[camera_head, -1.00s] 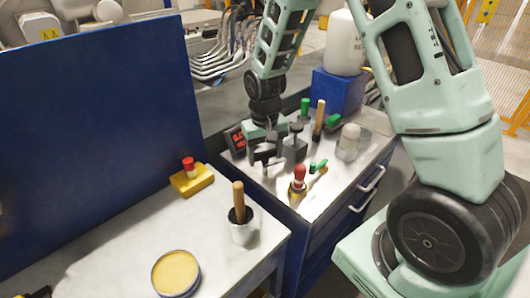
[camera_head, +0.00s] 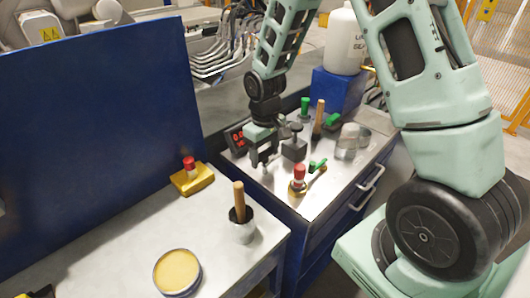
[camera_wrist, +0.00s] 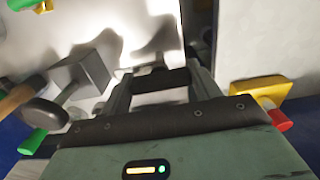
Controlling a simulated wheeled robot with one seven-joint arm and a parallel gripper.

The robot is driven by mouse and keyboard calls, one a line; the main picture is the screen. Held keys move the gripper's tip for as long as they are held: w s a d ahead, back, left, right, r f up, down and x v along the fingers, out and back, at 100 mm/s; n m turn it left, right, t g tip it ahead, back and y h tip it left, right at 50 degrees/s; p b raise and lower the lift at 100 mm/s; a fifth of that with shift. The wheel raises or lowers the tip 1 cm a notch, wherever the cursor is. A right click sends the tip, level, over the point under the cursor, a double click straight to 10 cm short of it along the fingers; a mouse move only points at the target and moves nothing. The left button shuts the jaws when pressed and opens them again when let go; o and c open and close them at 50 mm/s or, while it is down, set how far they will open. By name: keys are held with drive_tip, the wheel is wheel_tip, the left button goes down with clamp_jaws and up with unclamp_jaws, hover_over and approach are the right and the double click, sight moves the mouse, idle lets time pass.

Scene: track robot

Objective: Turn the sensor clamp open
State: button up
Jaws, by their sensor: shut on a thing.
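My gripper (camera_head: 264,160) points down over the left part of the grey bench top. In the wrist view, my gripper (camera_wrist: 160,80) has its two fingers apart, with a dark bar (camera_wrist: 160,76) across between the tips; it is shut on this bar. I cannot tell for sure that the bar belongs to the sensor clamp. A dark grey block with a round black knob (camera_head: 295,146) stands just right of the gripper, apart from it. The block also shows in the wrist view (camera_wrist: 85,68).
A box with red digits (camera_head: 237,139) stands left of my gripper. A yellow block with a red knob (camera_head: 191,179) sits on the left table.

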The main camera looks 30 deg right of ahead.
drive_tip(key=shift+w, duration=0.1)
drive_tip(key=o, duration=1)
wheel_tip(320, 180, up, 18)
drive_tip(key=shift+f+b, duration=0.25)
drive_tip(key=shift+b, duration=0.4)
